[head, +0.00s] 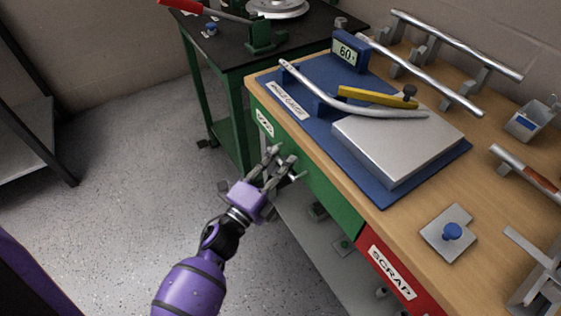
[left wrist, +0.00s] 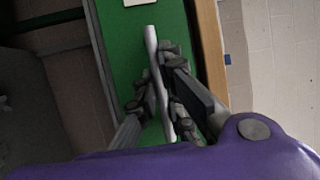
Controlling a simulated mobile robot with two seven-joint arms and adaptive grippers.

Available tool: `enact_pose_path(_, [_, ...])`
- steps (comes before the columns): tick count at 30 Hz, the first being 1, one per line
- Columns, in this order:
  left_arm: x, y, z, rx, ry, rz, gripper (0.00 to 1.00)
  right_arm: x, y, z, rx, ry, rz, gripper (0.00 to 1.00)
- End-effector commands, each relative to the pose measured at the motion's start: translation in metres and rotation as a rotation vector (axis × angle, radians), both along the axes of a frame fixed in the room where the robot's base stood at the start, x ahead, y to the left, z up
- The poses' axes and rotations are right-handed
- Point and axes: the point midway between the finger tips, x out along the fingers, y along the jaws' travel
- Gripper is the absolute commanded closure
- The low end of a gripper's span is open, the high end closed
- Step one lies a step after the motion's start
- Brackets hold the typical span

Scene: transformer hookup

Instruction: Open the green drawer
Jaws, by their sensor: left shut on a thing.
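The green drawer (head: 330,196) is set in the front of the wooden workbench, under its top edge. Its green front (left wrist: 130,62) fills the middle of the left wrist view. A grey bar handle (left wrist: 151,45) runs along the drawer front. My left gripper (head: 279,165) is at the drawer front in the head view. Its fingers (left wrist: 158,92) are shut around the handle in the left wrist view. The drawer front looks about level with the bench front; any small gap is hard to tell. My right gripper is not in view.
A red drawer marked SCRAP (head: 393,274) is beside the green one. The bench top (head: 400,226) holds a blue board (head: 305,100), bent tubes and a grey plate (head: 398,138). A dark table with green legs (head: 233,62) stands beyond. Grey floor (head: 120,190) lies open to the left.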

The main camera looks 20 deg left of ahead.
Motion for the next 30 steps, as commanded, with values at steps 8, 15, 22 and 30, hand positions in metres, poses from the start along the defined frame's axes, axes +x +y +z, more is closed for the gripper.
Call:
enact_pose_path(8, [-0.004, 0.003, -0.001, -0.004, 0.003, 0.0, 1.0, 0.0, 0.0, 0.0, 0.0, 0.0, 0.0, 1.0])
enact_pose_path(15, [-0.035, 0.027, -0.002, -0.004, 0.006, 0.001, 1.0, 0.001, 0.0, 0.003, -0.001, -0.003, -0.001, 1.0])
enact_pose_path(22, [-0.093, 0.072, -0.003, -0.002, 0.009, 0.002, 1.0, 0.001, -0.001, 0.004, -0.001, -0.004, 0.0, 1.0])
enact_pose_path(30, [-0.163, 0.126, -0.004, -0.004, 0.01, 0.001, 1.0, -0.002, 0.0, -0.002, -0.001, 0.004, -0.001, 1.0])
